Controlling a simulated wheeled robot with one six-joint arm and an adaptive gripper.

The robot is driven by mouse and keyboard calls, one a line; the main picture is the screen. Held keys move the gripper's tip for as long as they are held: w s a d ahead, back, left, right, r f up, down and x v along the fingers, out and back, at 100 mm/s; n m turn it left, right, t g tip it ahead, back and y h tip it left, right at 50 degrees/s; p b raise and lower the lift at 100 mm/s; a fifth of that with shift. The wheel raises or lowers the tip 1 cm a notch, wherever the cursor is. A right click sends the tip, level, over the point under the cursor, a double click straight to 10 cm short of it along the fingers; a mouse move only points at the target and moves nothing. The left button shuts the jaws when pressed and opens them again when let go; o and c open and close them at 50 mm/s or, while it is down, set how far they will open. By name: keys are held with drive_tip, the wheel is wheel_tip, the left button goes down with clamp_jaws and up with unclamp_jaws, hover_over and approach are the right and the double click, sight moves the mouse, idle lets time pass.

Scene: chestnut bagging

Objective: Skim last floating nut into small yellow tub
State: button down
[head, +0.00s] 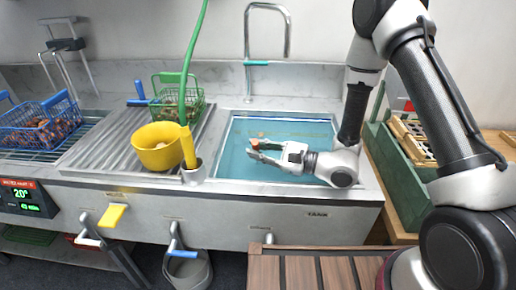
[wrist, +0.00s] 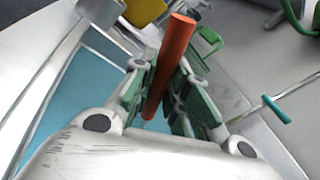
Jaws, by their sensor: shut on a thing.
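My gripper (head: 256,149) is over the blue water of the tank and shut on an orange-brown rod, seen from the wrist as a handle (wrist: 170,66) between the green finger pads. Only a small reddish bit of the rod shows in the head view. No skimmer head can be made out at its end. The yellow tub (head: 152,157) stands on the ribbed drainboard left of the tank, with a small tan thing inside; a yellow part also shows at the top of the wrist view (wrist: 145,9). I cannot make out a floating nut in the water (head: 235,166).
A green basket (head: 163,92) stands behind the tub. A yellow nozzle (head: 187,147) on a green hose stands upright between tub and tank. A blue basket of nuts (head: 40,130) is far left. A tap (head: 247,65) rises behind the tank; a green crate (head: 387,150) is at right.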

drive_tip(key=w, duration=0.8)
wheel_tip(320, 180, up, 13)
drive_tip(key=shift+s+f, duration=0.2)
idle(1.3)
drive_tip(key=shift+d+r, duration=0.1)
idle(0.4)
